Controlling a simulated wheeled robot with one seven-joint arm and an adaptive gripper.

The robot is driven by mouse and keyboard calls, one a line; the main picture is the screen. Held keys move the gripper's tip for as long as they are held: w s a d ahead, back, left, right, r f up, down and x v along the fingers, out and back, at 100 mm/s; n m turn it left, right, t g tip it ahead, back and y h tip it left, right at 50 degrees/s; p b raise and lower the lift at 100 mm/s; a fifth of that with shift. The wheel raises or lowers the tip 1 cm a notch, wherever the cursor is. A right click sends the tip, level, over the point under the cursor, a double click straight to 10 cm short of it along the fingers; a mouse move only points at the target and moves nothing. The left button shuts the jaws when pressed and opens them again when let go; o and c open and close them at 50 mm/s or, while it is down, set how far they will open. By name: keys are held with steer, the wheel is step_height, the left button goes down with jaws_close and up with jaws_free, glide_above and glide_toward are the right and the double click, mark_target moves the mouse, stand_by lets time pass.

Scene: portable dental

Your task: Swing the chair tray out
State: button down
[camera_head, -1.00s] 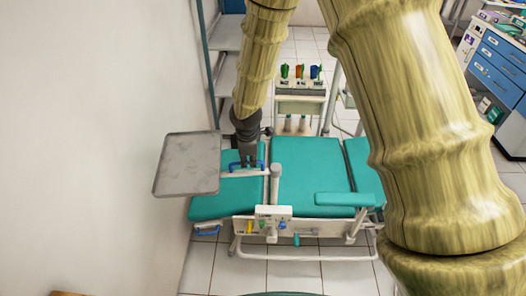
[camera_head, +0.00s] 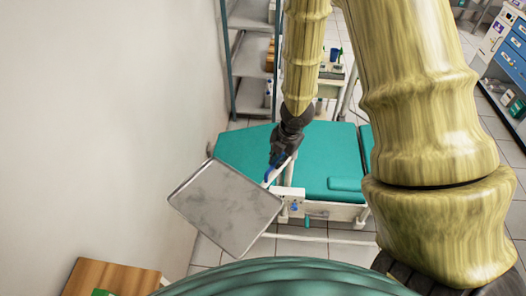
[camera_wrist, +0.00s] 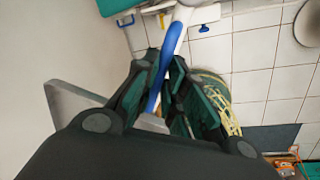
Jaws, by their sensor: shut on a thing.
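The chair tray (camera_head: 226,208) is a flat grey metal plate on a white arm (camera_head: 289,191) at the left of the teal dental chair (camera_head: 325,160). In the head view it is turned at an angle and reaches past the chair's near edge. Its blue handle (camera_head: 273,169) sits beside the arm. My gripper (camera_head: 275,160) is at this handle. In the wrist view my gripper (camera_wrist: 165,85) has its fingers on both sides of the curved blue handle (camera_wrist: 166,62). The tray's edge (camera_wrist: 75,100) shows at the left there. The fingertips are partly hidden in the head view.
A white wall (camera_head: 90,120) stands close on the left. A wooden surface (camera_head: 110,277) is at the bottom left, near the tray. A grey shelf rack (camera_head: 247,55) stands behind the chair. Blue drawers (camera_head: 510,60) are at the far right.

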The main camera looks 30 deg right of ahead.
steer(key=shift+s+d+r+n+p, duration=0.1)
steer(key=shift+s+d+n+p, duration=0.3)
steer(key=shift+s+d+n, duration=0.45)
steer(key=shift+w+a+n, duration=0.2)
steer(key=shift+a+n, duration=0.05)
steer(key=c, duration=1.5)
jaws_free()
steer(key=shift+s, duration=0.1)
steer(key=shift+s+d+r, duration=0.25)
steer(key=shift+s+r, duration=0.05)
steer(key=shift+r, duration=1.65)
steer(key=shift+s+d+r, duration=0.3)
steer(key=shift+r, duration=1.6)
steer(key=shift+s+d+r, duration=0.25)
steer(key=shift+s+r, duration=0.05)
steer(key=shift+r, duration=1.65)
